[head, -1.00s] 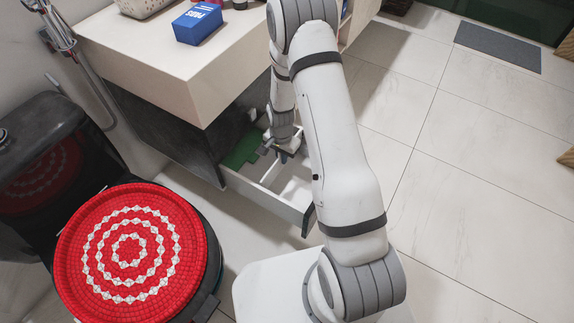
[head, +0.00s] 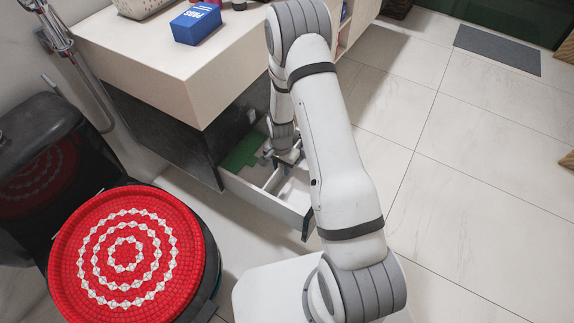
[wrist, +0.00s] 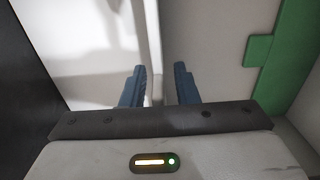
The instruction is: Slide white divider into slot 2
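The open drawer (head: 262,198) sits under the pale counter, with white partitions inside. In the wrist view a thin white divider (wrist: 150,35) stands nearly edge-on and runs down between my fingers, nearer the left one. My gripper (wrist: 160,78) has two blue-grey fingertips standing apart, with a visible gap to the right of the divider. In the head view my gripper (head: 287,160) is low in the drawer, and its fingers are small and partly hidden by my arm. Slot 2 cannot be made out.
A green piece (head: 242,152) lies at the drawer's back left; green also shows at the right of the wrist view (wrist: 276,55). The counter (head: 160,60) overhangs the drawer's back. Open floor lies right.

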